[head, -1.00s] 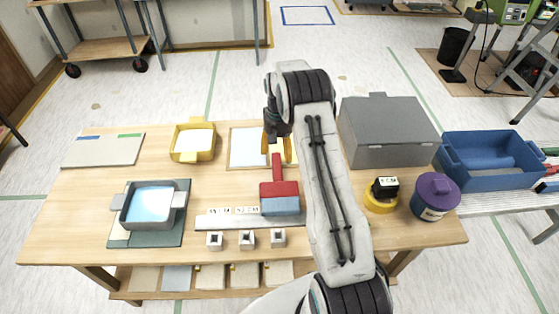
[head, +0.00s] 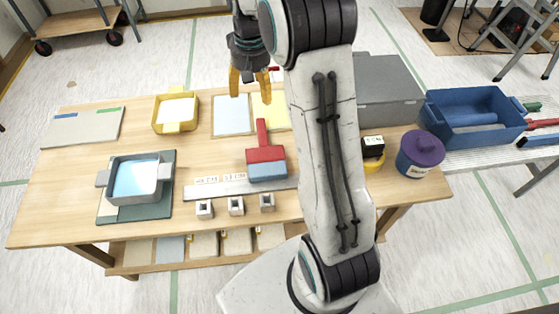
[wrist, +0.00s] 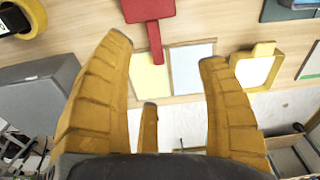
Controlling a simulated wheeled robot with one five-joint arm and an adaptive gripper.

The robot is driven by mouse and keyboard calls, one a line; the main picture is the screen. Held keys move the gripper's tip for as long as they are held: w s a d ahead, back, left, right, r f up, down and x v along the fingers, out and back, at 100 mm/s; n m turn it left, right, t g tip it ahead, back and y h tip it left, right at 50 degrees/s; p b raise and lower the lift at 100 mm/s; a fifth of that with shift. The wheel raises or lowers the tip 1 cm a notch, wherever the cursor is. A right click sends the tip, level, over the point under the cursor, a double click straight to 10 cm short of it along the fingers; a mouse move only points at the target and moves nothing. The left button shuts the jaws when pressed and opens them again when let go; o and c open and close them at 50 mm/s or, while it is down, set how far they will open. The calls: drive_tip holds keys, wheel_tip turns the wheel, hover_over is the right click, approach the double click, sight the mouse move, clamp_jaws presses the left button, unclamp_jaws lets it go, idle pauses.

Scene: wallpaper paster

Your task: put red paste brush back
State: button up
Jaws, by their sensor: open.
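The red paste brush (head: 265,155) has a red handle and head with blue-grey bristles. It lies over the label strip (head: 215,187) near the middle front of the table, its handle pointing to the back. My gripper (head: 250,92) is open and empty above the back edge of the table, apart from the brush. In the wrist view, my gripper's yellow fingers (wrist: 165,75) are spread wide, and the red brush (wrist: 150,12) shows at the top, partly cut off.
Three small white square holders (head: 236,206) stand in front of the strip. A grey tray of blue liquid (head: 106,178) is at left, a yellow tray (head: 160,122) behind it. A grey box (head: 390,95), purple-lidded pot (head: 420,155) and blue bin (head: 440,115) stand at right.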

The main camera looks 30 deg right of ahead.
drive_tip(key=s+a+r+n+t, duration=0.1)
drive_tip(key=s+a+r, duration=0.25)
drive_tip(key=s, duration=0.35)
drive_tip(key=s+a+r+n+t, duration=0.1)
drive_tip(key=s+a+r, duration=0.1)
drive_tip(key=s+r, duration=0.3)
drive_tip(key=s+a+f, duration=0.1)
drive_tip(key=s, duration=0.6)
drive_tip(key=s+a+f+n+t, duration=0.1)
drive_tip(key=s, duration=0.6)
drive_tip(key=shift+s+a+f, duration=0.25)
drive_tip(key=shift+f, duration=0.1)
